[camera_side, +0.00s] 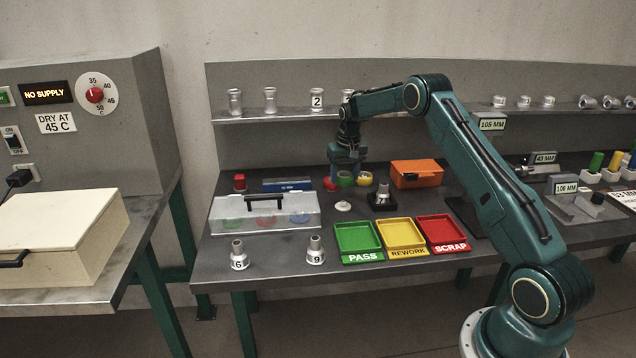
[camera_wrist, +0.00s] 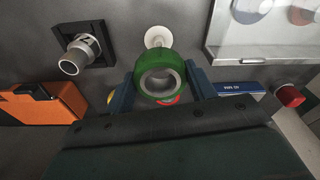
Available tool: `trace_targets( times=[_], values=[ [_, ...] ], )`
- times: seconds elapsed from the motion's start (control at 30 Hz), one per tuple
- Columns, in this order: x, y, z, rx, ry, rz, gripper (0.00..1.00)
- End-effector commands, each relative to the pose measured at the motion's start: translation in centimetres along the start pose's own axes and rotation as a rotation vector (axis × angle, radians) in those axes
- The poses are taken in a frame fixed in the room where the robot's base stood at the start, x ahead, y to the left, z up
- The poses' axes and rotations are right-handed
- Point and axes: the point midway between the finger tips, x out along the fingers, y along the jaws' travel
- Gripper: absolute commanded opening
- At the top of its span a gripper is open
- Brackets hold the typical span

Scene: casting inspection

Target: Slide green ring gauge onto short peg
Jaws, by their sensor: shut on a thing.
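My gripper (camera_wrist: 165,88) is shut on the green ring gauge (camera_wrist: 157,77), a thick green ring with a grey metal bore, held between its two blue fingers. A small white round piece (camera_wrist: 158,37) lies just past the ring in the wrist view and on the bench in the side view (camera_side: 343,206). It may be the short peg; its height is hard to tell. Red (camera_side: 329,184) and yellow (camera_side: 365,178) rings flank the green one.
A metal casting on a black stand (camera_side: 382,197) is close by, with an orange box (camera_side: 417,174) behind it. A clear-lidded case (camera_side: 240,214) stands left. Green (camera_side: 358,237), yellow (camera_side: 402,233) and red (camera_side: 440,229) trays lie in front. Castings numbered 6 (camera_side: 238,256) and 9 (camera_side: 315,250) stand near the front edge.

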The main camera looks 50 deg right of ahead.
Motion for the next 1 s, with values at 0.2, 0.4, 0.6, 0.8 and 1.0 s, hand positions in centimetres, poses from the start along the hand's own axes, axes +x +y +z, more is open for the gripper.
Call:
trace_targets(
  times=[0.2, 0.4, 0.6, 0.8, 1.0],
  values=[
    [0.2, 0.0, 0.0, 0.000, 0.001, 0.000, 0.31],
    [1.1, 0.0, 0.1, 0.000, 0.000, 0.000, 0.31],
    [2.4, 0.0, 0.3, 0.000, 0.000, 0.000, 0.31],
    [3.7, 0.0, 0.5, 0.000, 0.001, 0.000, 0.31],
    [4.9, 0.0, 0.6, 0.000, 0.001, 0.000, 0.31]
  ],
)
